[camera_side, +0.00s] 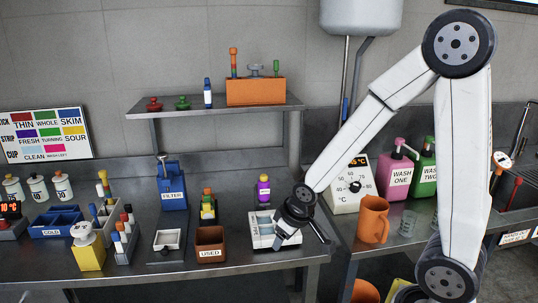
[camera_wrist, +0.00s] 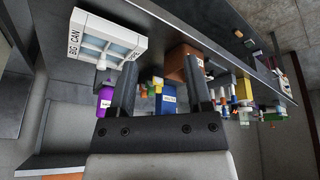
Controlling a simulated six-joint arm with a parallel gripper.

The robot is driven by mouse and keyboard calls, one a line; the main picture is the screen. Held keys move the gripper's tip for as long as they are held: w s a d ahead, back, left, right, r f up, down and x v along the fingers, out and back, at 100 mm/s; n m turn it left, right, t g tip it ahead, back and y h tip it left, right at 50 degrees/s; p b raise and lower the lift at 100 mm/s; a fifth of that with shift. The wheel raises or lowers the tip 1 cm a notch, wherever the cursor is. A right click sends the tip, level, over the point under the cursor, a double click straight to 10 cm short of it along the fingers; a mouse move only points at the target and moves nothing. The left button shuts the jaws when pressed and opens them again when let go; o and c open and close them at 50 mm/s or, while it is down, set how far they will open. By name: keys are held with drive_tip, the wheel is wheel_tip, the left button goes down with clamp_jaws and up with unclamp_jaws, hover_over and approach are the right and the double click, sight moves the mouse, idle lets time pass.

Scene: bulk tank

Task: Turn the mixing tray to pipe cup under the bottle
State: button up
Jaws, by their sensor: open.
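The mixing tray appears to be the white compartmented tray (camera_side: 262,231) on the bench near its right end. A purple bottle (camera_side: 264,190) with a pale label is behind the tray in the side view; the wrist view shows a purple bottle (camera_wrist: 105,101) beside the left finger. My gripper (camera_side: 299,240) is low over the tray's right side and hides part of it. In the wrist view my gripper (camera_wrist: 162,65) is open, with nothing between its fingers. Contact with the tray cannot be told.
A brown "USED" bin (camera_side: 210,243) and a small white-topped tray (camera_side: 167,239) are left of the tray. A blue "FILTER" holder (camera_side: 171,184) is behind. A white dial unit (camera_side: 354,184) and an orange jug (camera_side: 373,220) are on the right. The shelf (camera_side: 215,107) overhangs the back.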

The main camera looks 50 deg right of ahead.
drive_tip(key=w+d+f+t, duration=0.2)
drive_tip(key=w+d+t, duration=0.1)
drive_tip(key=w+d, duration=0.5)
drive_tip(key=t+y, duration=0.1)
drive_tip(key=t, duration=0.1)
approach(271, 228)
wheel_tip(271, 228, up, 3)
drive_tip(key=w, duration=0.2)
drive_tip(key=shift+w+d+f, duration=0.1)
drive_tip(key=shift+w+d, duration=0.1)
drive_tip(key=shift+d, duration=0.25)
drive_tip(key=shift+w+f, duration=0.1)
drive_tip(key=shift+x, duration=3.75)
clamp_jaws()
